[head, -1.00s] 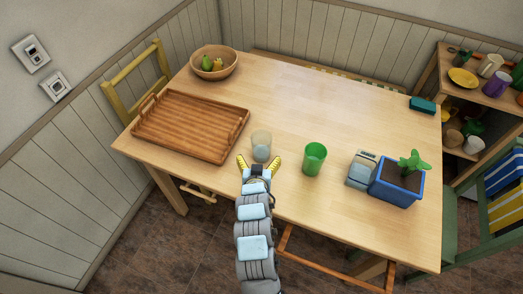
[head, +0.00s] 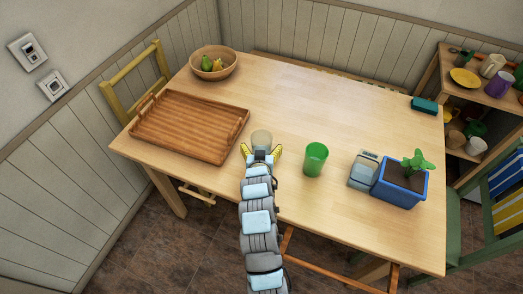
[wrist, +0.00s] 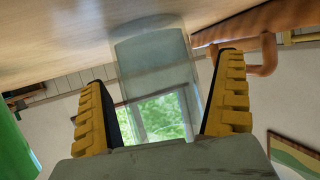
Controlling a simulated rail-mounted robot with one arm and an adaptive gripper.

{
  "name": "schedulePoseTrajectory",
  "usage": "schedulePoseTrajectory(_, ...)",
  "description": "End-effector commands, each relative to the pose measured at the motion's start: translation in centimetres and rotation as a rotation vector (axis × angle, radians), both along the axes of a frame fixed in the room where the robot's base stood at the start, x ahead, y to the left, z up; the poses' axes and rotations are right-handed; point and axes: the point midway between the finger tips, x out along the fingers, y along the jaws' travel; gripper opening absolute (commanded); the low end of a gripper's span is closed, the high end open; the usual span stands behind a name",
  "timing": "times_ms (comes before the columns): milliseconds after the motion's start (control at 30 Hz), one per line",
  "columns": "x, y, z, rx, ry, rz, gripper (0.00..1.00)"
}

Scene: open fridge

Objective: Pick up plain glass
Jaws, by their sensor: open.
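The plain glass (head: 262,138) is clear and stands upright on the wooden table, between the wooden tray and the green glass. My gripper (head: 261,151) is open at the glass, with one yellow finger on each side in the head view. Its lower part is hidden behind my gripper there. In the wrist view the plain glass (wrist: 155,60) shows ahead and between the open fingers (wrist: 162,110). I cannot tell whether either finger touches it.
The green glass (head: 315,159) stands close on the right; the wooden tray (head: 190,125) lies close on the left. A grey appliance (head: 363,169) and a blue planter (head: 399,190) stand farther right. A fruit bowl (head: 214,72) is at the back. The table's middle back is clear.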

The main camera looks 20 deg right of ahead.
Motion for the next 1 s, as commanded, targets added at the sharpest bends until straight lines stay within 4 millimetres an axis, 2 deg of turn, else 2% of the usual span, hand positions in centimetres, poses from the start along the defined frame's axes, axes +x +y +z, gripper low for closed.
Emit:
schedulePoseTrajectory(167,0.0,0.0,0.0,0.000,0.000,0.000,1.00)
schedulePoseTrajectory(267,0.0,0.0,0.0,0.000,0.000,0.000,0.77)
schedulePoseTrajectory(433,0.0,0.0,0.0,0.000,0.000,0.000,0.28)
schedulePoseTrajectory(767,0.0,0.0,0.2,0.000,0.000,0.000,0.27)
schedulePoseTrajectory(867,0.0,0.0,0.9,0.000,-0.001,0.000,0.27)
schedulePoseTrajectory(1000,0.1,0.0,3.3,-0.002,-0.006,0.001,0.27)
